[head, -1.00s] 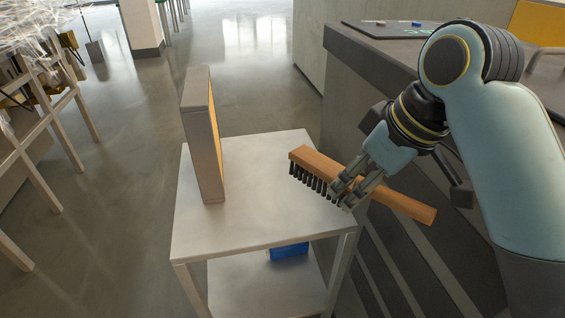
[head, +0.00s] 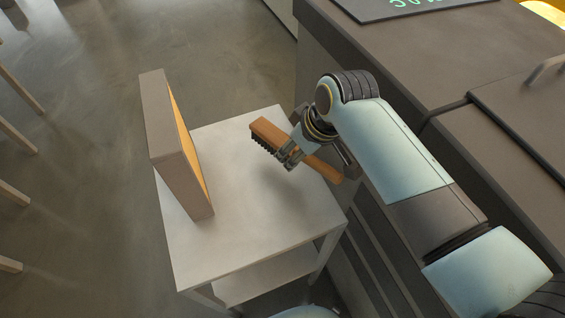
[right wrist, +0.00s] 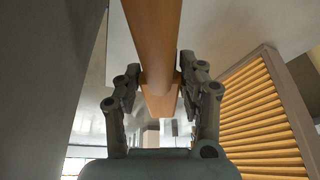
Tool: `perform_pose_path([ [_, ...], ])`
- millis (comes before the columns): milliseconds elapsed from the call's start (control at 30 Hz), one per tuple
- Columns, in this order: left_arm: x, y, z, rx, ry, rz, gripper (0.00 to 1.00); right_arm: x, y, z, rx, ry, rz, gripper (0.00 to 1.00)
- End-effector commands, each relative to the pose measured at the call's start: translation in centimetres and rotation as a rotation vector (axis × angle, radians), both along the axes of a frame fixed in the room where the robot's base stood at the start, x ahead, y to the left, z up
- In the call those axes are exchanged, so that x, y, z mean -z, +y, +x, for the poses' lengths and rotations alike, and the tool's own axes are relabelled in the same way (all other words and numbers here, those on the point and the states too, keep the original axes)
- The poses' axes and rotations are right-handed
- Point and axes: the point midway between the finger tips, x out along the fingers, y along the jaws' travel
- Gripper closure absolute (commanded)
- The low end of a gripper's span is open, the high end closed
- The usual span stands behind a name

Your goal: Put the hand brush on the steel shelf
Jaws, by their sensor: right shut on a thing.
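The hand brush (head: 265,130) has a brown wooden body and dark bristles that point down and left. My right gripper (head: 286,153) is shut on its middle, with the handle sticking out to the lower right. The brush is over the right back part of the steel shelf (head: 250,235), a pale metal stand with a lower tier. A soft shadow under the brush suggests it is above the top. In the right wrist view, the brush (right wrist: 155,40) runs between the fingers of the right gripper (right wrist: 160,88). My left gripper is out of view.
A framed panel with yellow pleats (head: 172,150) stands upright on the shelf's left part. A dark counter (head: 400,60) stands close along the shelf's right side. The front middle of the shelf top is clear. Open floor (head: 90,200) lies to the left.

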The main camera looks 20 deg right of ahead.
Motion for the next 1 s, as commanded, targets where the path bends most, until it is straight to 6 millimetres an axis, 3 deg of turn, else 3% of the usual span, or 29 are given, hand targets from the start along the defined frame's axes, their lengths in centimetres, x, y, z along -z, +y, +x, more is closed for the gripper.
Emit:
perform_pose_path([
  [167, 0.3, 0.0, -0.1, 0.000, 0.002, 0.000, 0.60, 2.5, 0.0, 0.1, 0.000, -0.001, 0.000, 0.86],
  [433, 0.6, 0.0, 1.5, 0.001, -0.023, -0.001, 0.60, 6.2, 0.0, 0.1, -0.001, -0.002, 0.000, 0.86],
  [833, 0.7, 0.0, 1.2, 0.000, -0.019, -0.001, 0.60, 7.0, 0.0, 0.1, 0.000, -0.003, 0.000, 0.86],
  [867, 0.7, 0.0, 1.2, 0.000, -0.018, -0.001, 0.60, 7.0, 0.0, 0.1, 0.000, -0.002, 0.000, 0.59],
  [1000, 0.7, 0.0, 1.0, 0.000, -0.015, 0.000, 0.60, 6.9, 0.0, 0.1, 0.000, -0.002, 0.000, 0.41],
])
